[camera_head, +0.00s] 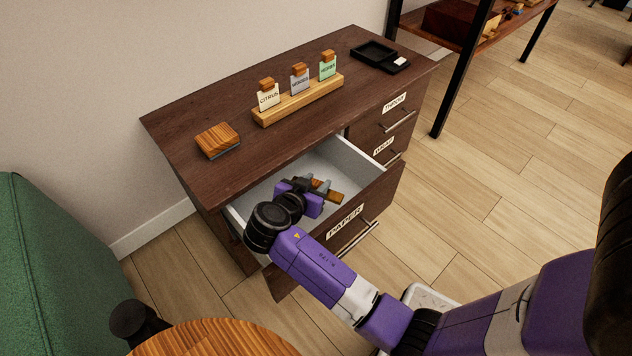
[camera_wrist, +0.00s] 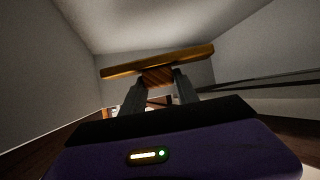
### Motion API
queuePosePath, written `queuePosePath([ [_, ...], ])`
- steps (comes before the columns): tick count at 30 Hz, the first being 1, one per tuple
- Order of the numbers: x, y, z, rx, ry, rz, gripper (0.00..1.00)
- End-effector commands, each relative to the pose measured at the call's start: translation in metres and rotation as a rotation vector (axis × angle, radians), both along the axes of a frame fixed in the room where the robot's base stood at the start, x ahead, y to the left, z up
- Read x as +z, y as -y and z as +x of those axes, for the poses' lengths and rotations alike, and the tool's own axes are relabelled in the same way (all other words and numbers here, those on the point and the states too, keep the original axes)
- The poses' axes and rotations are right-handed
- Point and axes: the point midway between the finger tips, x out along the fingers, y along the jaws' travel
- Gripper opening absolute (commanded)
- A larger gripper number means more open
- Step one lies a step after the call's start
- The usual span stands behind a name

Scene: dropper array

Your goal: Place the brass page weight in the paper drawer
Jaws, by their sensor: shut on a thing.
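The paper drawer (camera_head: 385,192), with a "PAPER" label on its front, is pulled open from the dark wood desk and has a pale grey interior. My gripper (camera_head: 318,186) is reaching down inside the drawer. It is shut on the brass page weight (camera_head: 331,195), a bar that lies crosswise beyond the fingertips. In the wrist view the weight (camera_wrist: 190,57) shows as a golden-brown bar with a wooden grip between my two fingers (camera_wrist: 158,82). Drawer walls surround it there. I cannot tell whether the weight touches the drawer floor.
Two shut drawers (camera_head: 372,128) are on the right. A green seat (camera_head: 45,270) and round wooden top (camera_head: 215,340) are in front.

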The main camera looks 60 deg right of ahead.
Motion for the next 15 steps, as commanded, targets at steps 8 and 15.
queuePosePath([
  [8,-0.0015,0.0000,-0.0001,0.000,0.000,0.000,0.58],
  [15,-0.0015,0.0000,-0.0001,0.000,0.000,0.000,0.58],
])
